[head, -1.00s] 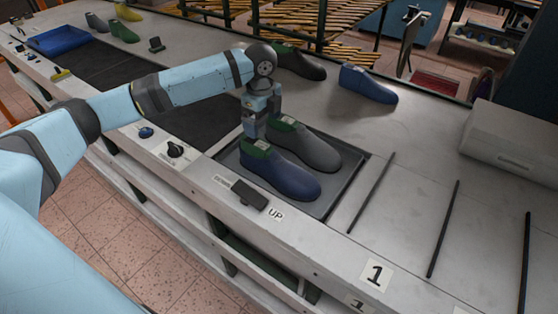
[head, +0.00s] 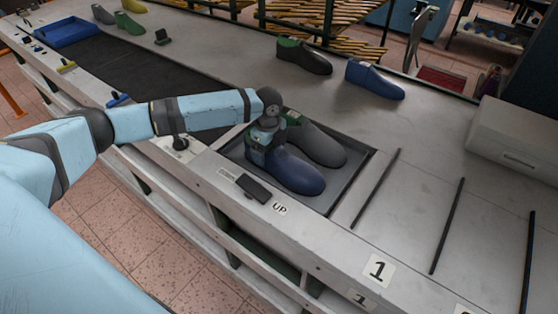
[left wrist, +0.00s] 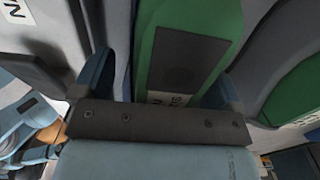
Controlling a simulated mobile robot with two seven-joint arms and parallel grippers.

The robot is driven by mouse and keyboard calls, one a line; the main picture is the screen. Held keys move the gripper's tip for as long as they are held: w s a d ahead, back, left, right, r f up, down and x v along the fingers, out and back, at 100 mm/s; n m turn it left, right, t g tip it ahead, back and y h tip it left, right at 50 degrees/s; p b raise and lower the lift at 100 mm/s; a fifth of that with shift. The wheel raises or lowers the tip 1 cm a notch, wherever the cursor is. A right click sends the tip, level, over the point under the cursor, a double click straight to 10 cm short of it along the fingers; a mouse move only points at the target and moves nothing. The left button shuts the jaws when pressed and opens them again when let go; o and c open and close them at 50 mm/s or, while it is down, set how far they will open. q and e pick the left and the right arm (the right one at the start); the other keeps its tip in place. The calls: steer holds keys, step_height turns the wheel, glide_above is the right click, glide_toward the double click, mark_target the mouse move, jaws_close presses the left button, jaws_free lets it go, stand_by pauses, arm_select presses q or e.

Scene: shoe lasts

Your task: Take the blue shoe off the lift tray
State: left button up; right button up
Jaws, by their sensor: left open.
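The blue shoe (head: 297,174) lies on the dark lift tray (head: 332,204), toe pointing to the lower right. A grey shoe (head: 322,146) with a green top lies beside it on the same tray. My left gripper (head: 262,156) is low over the heel end of the blue shoe and hides most of its green top. In the left wrist view, the open fingers (left wrist: 163,88) stand either side of that green top (left wrist: 200,22), which has a dark panel. I cannot tell whether the fingers touch it. My right gripper is not in view.
A black pedal-like switch (head: 254,188) and an UP label sit at the tray's front edge. A dark shoe (head: 304,57) and another blue shoe (head: 375,79) stand behind on the bench. Bare bench with black strips (head: 447,226) lies to the right.

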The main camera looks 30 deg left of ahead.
arm_select(q)
steer(key=c, duration=1.6)
steer(key=shift+r, duration=0.1)
steer(key=shift+w+r, duration=0.1)
